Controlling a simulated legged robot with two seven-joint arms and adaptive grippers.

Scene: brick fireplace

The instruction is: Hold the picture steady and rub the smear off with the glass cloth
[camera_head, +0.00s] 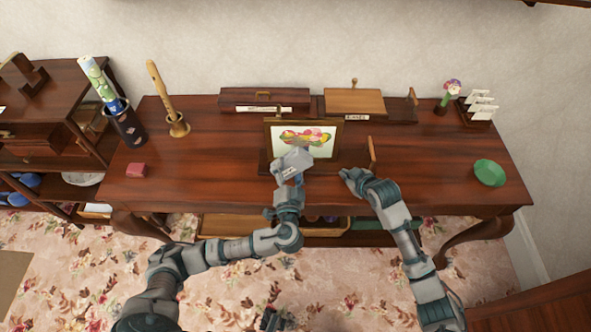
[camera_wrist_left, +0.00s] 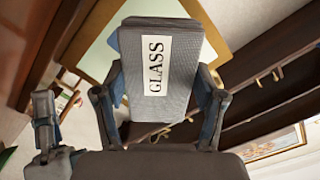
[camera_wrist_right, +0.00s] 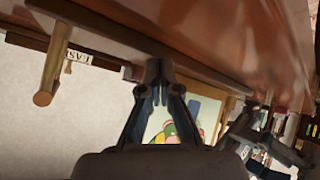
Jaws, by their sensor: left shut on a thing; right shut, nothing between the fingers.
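The framed picture (camera_head: 305,139) of colourful fruit stands upright on the wooden table, in a wooden frame. It also shows in the right wrist view (camera_wrist_right: 180,122). My left gripper (camera_head: 293,176) is shut on the grey glass cloth (camera_head: 292,162), in front of the picture's lower part. In the left wrist view the cloth (camera_wrist_left: 165,62) carries a label reading "GLASS" and covers part of the picture. Whether it touches the picture I cannot tell. My right gripper (camera_head: 346,175) is shut and empty, to the right of the picture near the table's front. I cannot make out the smear.
A wooden peg (camera_head: 371,150) stands right of the picture. A long box (camera_head: 264,98) and a wooden stand (camera_head: 355,101) are behind. The table's left front is mostly clear.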

